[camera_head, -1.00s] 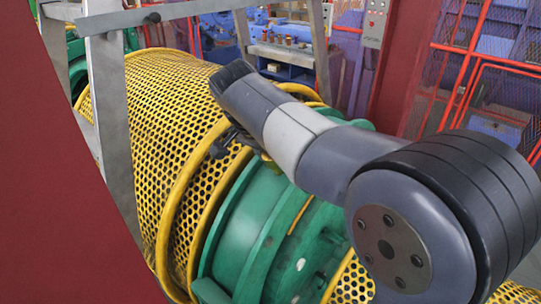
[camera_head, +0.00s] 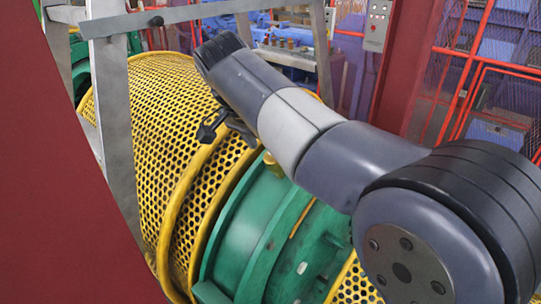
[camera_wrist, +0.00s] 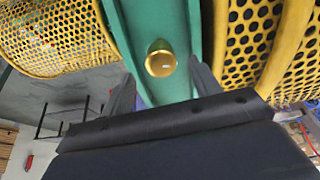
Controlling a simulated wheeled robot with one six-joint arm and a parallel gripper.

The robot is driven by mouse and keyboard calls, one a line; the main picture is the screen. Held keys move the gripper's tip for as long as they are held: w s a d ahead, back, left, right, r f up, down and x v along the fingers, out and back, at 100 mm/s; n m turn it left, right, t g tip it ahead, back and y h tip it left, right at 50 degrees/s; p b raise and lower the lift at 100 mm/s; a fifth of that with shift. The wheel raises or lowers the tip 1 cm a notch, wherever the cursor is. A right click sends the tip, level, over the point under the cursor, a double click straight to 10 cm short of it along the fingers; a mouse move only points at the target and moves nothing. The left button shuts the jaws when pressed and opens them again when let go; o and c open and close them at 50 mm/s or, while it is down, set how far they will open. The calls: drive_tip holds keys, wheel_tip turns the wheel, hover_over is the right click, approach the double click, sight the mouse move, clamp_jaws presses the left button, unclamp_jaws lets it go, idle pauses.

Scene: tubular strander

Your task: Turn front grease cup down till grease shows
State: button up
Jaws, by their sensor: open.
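The brass grease cup (camera_wrist: 161,62) stands on the green housing (camera_wrist: 150,25) in the wrist view. It has a round, shiny cap with a small pale mark on top. My gripper (camera_wrist: 162,74) is open, with one dark finger on each side below the cup in the picture. Nothing is between the fingers, and I see no contact with the cup. In the head view my gripper (camera_head: 215,122) hangs over the yellow mesh, and a small brass piece (camera_head: 272,160), likely the cup, shows beside my arm on the green housing (camera_head: 240,235). I see no grease.
Yellow perforated guards (camera_head: 160,110) flank the green housing. A grey metal frame (camera_head: 110,110) stands at the left, beside a dark red panel (camera_head: 60,190). A workbench (camera_head: 285,52) and red-framed mesh fencing (camera_head: 480,80) stand behind. Grey floor (camera_wrist: 60,110) shows in the wrist view.

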sight(272, 171)
drive_tip(key=v, duration=0.5)
drive_tip(key=x, duration=1.1)
drive_tip(key=shift+r+n, duration=0.1)
drive_tip(key=shift+n, duration=0.2)
